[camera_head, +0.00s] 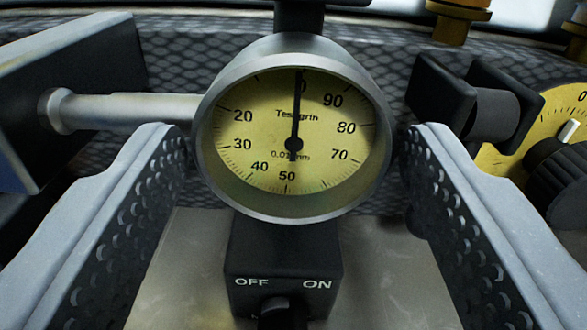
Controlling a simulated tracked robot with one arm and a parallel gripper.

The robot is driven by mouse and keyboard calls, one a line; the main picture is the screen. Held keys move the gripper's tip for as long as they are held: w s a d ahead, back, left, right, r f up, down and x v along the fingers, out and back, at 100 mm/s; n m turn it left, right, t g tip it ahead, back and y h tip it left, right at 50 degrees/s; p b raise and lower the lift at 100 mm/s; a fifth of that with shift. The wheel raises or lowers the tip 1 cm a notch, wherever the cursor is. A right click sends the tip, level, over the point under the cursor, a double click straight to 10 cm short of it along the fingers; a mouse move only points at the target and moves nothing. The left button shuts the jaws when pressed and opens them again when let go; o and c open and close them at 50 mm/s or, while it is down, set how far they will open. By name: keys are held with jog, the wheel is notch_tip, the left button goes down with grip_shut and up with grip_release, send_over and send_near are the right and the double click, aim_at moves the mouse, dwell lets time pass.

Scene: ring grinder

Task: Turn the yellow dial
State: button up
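A round gauge with a yellow face (255,130) and a metal rim sits in the middle of the view. Its black needle points up at 0. At the right edge is a yellow dial (487,158) with a black knob (562,180); its right part is cut off by the frame. My gripper (292,150) is open. One finger is left and one right of the gauge, with no clear grip on it. The yellow dial lies beyond my right finger, outside the gap.
A black switch box (284,258) marked OFF and ON stands below the gauge. A metal rod (125,110) runs from the gauge to a dark block (70,90) at left. A black bracket (465,105) stands between gauge and dial. Brass fittings (458,18) are behind.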

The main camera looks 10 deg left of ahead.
jog(key=c, duration=0.6)
jog(key=shift+o, duration=0.2)
jog(key=shift+n+b, duration=0.3)
jog(key=shift+n, duration=0.1)
jog(key=o, duration=1)
jog(key=v, duration=1.3)
jog(key=shift+s+d, duration=0.15)
jog(key=shift+s, duration=0.2)
